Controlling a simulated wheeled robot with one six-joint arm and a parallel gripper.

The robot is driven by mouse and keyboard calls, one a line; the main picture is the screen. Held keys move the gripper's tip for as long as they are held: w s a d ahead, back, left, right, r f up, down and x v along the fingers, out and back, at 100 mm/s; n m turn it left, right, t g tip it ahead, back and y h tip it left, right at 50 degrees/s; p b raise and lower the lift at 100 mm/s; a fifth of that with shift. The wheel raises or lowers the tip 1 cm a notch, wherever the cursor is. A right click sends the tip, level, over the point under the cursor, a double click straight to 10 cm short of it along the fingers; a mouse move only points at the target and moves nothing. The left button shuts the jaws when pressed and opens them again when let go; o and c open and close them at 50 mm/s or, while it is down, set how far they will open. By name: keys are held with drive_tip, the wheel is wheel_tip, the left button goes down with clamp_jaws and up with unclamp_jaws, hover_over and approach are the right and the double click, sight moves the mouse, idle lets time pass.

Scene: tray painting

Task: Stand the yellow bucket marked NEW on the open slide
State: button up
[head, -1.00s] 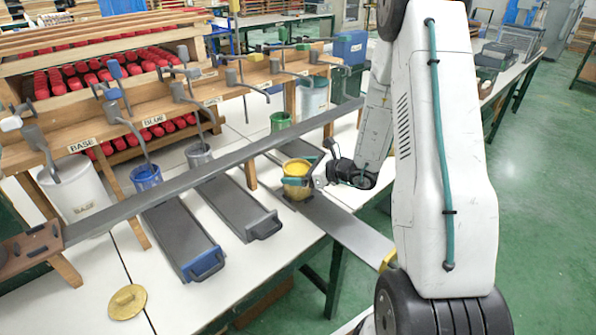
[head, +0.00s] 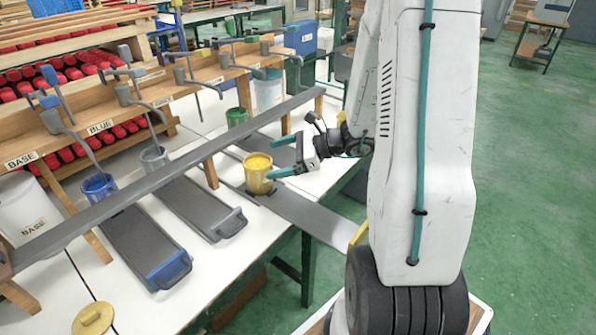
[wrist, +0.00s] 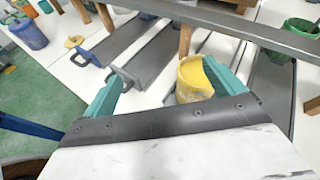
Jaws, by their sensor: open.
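The yellow bucket (head: 258,176), full of yellow paint, stands upright on the dark inner part of the grey slide with the yellow handle (head: 318,220). That slide is pulled out past the table's front edge. No NEW mark is readable. My gripper (head: 278,157) is open just right of the bucket, its fingers pointing toward it.
A long grey rail (head: 160,180) crosses above the slides, behind the bucket. A slide with a blue handle (head: 168,270) and one with a grey handle (head: 230,224) lie to the left. A green bucket (head: 236,117) stands behind. A yellow lid (head: 93,318) lies front left.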

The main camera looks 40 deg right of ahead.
drive_tip(key=s+a+r+n+g+h, duration=0.1)
drive_tip(key=s+a+r+n+g, duration=0.85)
drive_tip(key=s+a+n, duration=0.4)
drive_tip(key=s+r+n+t+h, duration=0.1)
drive_tip(key=s+r+n+h, duration=0.5)
drive_tip(key=s+n+h, duration=0.3)
drive_tip(key=shift+s+d+n, duration=0.4)
drive_tip(key=shift+s+n, duration=0.4)
drive_tip(key=shift+n, duration=0.45)
